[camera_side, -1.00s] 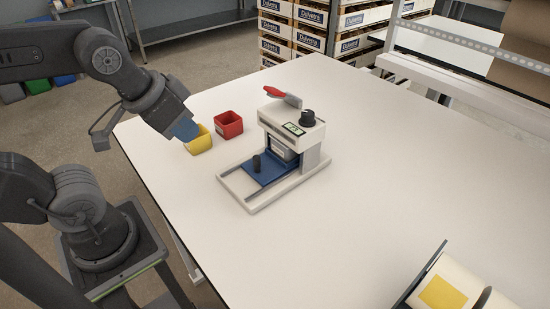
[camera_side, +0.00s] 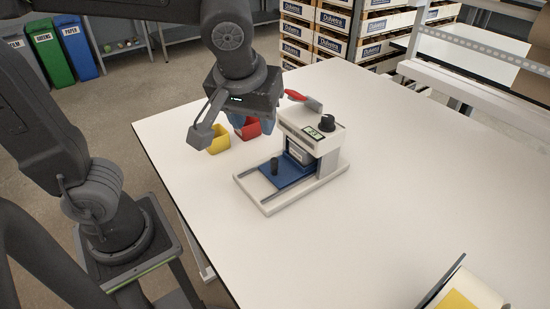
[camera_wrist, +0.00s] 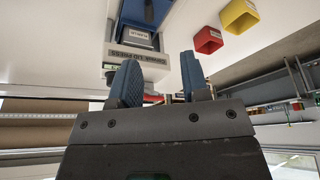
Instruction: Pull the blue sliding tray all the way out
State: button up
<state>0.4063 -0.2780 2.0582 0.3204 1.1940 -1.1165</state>
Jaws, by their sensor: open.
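The blue sliding tray (camera_side: 290,179) lies on the rails of a white press-like machine (camera_side: 318,143). A black upright knob (camera_side: 274,166) stands on its front part. Its rear goes in under the machine's housing, and bare rail shows in front of it. My gripper (camera_side: 266,122) hangs left of and behind the housing, near the red bin, and is apart from the tray. In the wrist view my blue fingers (camera_wrist: 160,82) are spread with nothing between them. That view shows the tray (camera_wrist: 133,12) upside down at the top edge, beyond the housing.
A red bin (camera_side: 253,128) and a yellow bin (camera_side: 219,144) stand left of the machine, partly hidden by my gripper. A red-handled lever (camera_side: 303,100) and a black dial (camera_side: 327,122) top the housing. The table in front of the machine is clear.

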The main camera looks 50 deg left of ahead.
aim_at(274, 159)
jog(key=w+f, duration=0.1)
jog(key=f, duration=0.3)
jog(key=w+a+f+n, duration=0.1)
jog(key=w+f, duration=0.1)
jog(key=f, duration=0.2)
jog(key=w+f+n, duration=0.1)
jog(key=w+f, duration=0.1)
jog(key=f, duration=0.2)
jog(key=shift+w+a+f+y, duration=0.1)
jog(key=shift+a+f+y, duration=0.2)
jog(key=shift+y, duration=0.1)
grip_shut()
